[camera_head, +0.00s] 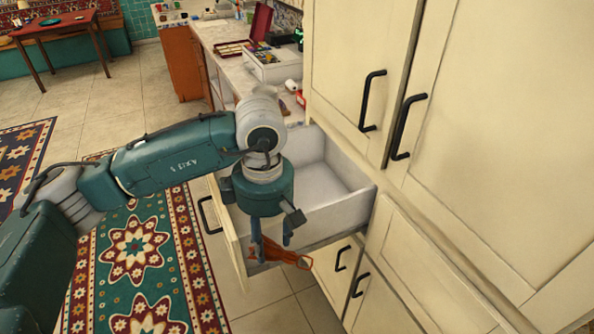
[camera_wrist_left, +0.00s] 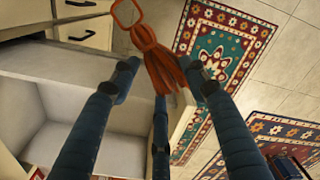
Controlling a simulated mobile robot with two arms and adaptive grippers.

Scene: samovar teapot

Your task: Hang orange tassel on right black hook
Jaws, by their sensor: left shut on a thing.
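The orange tassel (camera_head: 283,255) has a loop at one end and loose strands at the other. My left gripper (camera_head: 272,246) is shut on it beside the open drawer. In the left wrist view the tassel (camera_wrist_left: 152,48) lies between the fingers of the gripper (camera_wrist_left: 161,78), its loop sticking out past the fingertips. No separate hook shows; the upper cabinet doors carry two black, hook-like bar handles, a left one (camera_head: 372,101) and a right one (camera_head: 409,127). Both handles are up and to the right of the gripper, well apart from it. My right gripper is not in view.
Lower doors have more black handles (camera_head: 359,285). A counter (camera_head: 225,62) with a white box (camera_head: 275,66) stands behind. A patterned rug (camera_head: 130,250) covers the open floor at left.

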